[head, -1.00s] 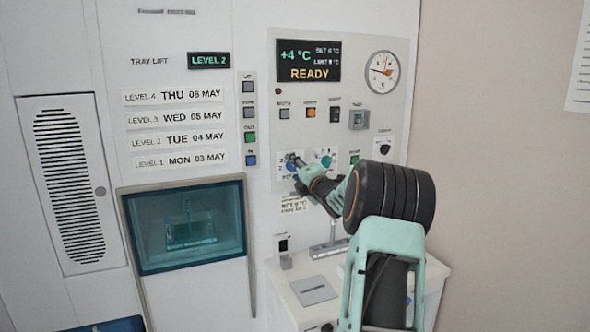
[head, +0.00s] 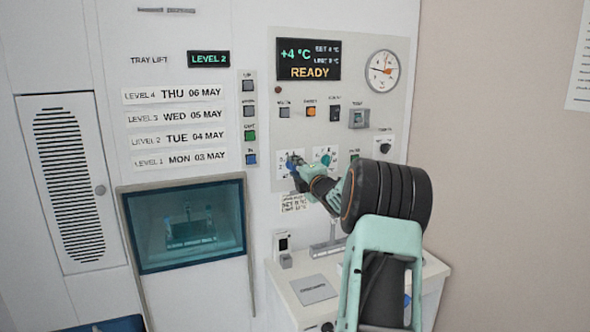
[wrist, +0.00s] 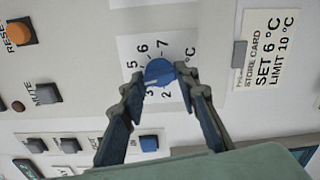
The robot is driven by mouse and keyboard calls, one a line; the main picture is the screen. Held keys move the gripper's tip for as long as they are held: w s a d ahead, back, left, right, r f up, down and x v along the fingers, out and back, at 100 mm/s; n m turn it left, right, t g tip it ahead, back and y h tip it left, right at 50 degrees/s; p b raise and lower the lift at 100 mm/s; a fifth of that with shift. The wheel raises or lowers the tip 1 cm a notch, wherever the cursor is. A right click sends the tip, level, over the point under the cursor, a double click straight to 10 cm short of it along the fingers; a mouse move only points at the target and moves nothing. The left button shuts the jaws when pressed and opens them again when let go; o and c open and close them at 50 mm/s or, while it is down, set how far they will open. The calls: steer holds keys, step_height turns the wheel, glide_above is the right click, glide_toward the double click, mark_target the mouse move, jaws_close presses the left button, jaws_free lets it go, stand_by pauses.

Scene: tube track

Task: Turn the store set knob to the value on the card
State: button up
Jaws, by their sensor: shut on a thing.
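The blue store set knob (wrist: 159,72) sits on a white dial plate on the panel, with 2, 5, 6, 7 and °C legible around it. A white mark on the knob points left in the wrist view, toward the part of the scale that a finger covers. My gripper (wrist: 160,76) is shut on the knob, one finger on each side. In the head view my gripper (head: 297,169) is at the panel's lower left and partly hides the knob (head: 291,162). The store card (wrist: 268,50) reads SET 6 °C, LIMIT 10 °C.
A panel display (head: 308,60) reads +4 °C, SET 4 °C and READY. A second, teal knob (head: 326,160) is close to the right of my gripper. Push buttons (head: 250,121) line the panel's left. A counter (head: 350,280) juts out below.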

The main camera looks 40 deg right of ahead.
steer(key=m, duration=0.3)
steer(key=shift+m, duration=0.3)
steer(key=m+p, duration=0.1)
steer(key=m, duration=0.2)
steer(key=shift+m, duration=0.3)
steer(key=m+p, duration=0.1)
steer(key=m, duration=0.3)
steer(key=shift+r, duration=0.1)
steer(key=shift+m+p, duration=0.55)
steer(key=shift+m, duration=0.75)
steer(key=o, duration=1.1)
steer(key=shift+o, duration=0.2)
steer(key=shift+s, duration=0.1)
